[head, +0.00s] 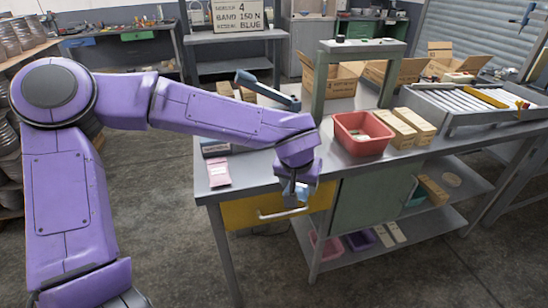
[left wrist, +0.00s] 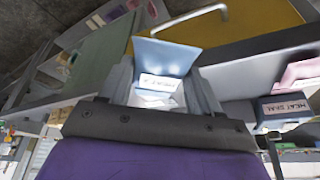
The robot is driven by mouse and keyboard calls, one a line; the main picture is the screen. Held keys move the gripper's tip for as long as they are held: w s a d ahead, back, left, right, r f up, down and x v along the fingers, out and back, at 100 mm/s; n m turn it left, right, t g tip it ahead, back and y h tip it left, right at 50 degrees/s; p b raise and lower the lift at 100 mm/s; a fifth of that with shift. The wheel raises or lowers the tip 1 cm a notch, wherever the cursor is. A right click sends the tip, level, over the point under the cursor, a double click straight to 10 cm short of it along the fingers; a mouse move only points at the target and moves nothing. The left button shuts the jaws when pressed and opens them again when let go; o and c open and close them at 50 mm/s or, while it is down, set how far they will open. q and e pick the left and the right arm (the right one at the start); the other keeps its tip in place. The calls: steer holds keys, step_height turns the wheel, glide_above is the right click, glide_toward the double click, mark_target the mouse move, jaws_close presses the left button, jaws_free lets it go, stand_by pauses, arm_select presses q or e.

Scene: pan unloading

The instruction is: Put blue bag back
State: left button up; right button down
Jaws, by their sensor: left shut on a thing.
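My left gripper (head: 295,190) is at the front edge of the workbench (head: 232,186), above the yellow drawer's handle. In the left wrist view, the gripper (left wrist: 163,90) is shut on a blue bag (left wrist: 165,55) with a white label, between its grey fingers. In the head view only a small blue part of the bag (head: 301,192) shows below the wrist; the rest is hidden. A pink bag (head: 219,173) lies flat on the bench's left end, apart from the gripper. My right gripper is not in view.
A red bin (head: 362,133) and tan boxes (head: 405,128) stand right of the gripper. A grey-green frame (head: 318,85) rises behind. A yellow drawer (head: 240,215) is under the bench top. A box marked heat seal (left wrist: 285,108) shows in the left wrist view.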

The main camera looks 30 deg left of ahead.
arm_select(q)
steer(key=s+a+r+n+g+y+p, duration=0.1)
steer(key=s+a+r+n, duration=0.1)
steer(key=a+r+n, duration=0.25)
steer(key=s+a+r+n+y+p, duration=0.1)
steer(key=s+a+r+n, duration=0.2)
steer(key=r, duration=0.2)
steer(key=shift+g, duration=0.3)
steer(key=w+a+f, duration=0.1)
steer(key=w+f, duration=0.2)
steer(key=w, duration=0.1)
steer(key=w+a+f, duration=0.1)
steer(key=w+f, duration=0.2)
steer(key=w, duration=0.1)
steer(key=w+a+f, duration=0.2)
steer(key=w+f, duration=0.1)
steer(key=w, duration=0.2)
steer(key=shift+w+f, duration=0.25)
step_height(320, 180, down, 3)
steer(key=shift+w+f, duration=0.15)
steer(key=o, duration=1.2)
steer(key=shift+f, duration=0.15)
